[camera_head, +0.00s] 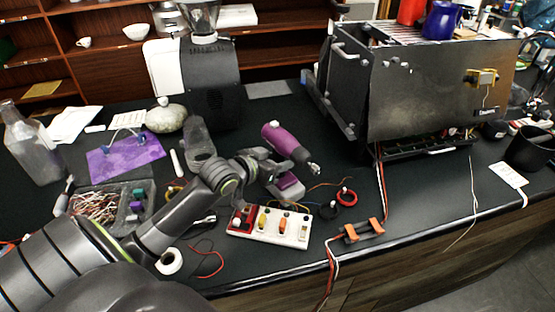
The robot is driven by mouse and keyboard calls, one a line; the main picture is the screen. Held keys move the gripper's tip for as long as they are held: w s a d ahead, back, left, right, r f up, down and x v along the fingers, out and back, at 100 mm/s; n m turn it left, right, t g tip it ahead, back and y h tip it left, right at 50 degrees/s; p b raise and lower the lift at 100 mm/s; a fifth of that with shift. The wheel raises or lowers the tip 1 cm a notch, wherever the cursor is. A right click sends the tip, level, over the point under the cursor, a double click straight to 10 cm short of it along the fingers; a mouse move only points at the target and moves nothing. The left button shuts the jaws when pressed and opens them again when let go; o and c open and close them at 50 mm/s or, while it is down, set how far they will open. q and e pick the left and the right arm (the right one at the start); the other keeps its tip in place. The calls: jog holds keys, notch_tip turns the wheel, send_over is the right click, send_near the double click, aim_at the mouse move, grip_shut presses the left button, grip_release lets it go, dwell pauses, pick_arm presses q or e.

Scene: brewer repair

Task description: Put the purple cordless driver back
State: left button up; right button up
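The purple cordless driver (287,143) is right of centre on the dark counter, its purple body tilted and its chuck pointing to the lower right. Its purple and grey base (287,186) shows below. My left gripper (277,166) is at the driver's handle, between body and base, and hides much of it. Whether the fingers are closed on the handle or only around it cannot be told. I cannot tell whether the base touches the counter. My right gripper is not in view.
A white block with coloured parts (278,228) lies just in front of the driver. The opened brewer (420,90) stands to the right, a grinder (212,85) behind. A purple plate (124,157) and a tray of wires (95,205) are left. Loose wires lie near the front edge.

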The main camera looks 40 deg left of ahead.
pick_arm(q)
jog(key=shift+o, duration=0.6)
jog(key=shift+s+r, duration=0.1)
jog(key=shift+r, duration=0.05)
jog(key=p+v, duration=0.1)
jog(key=v, duration=1.1)
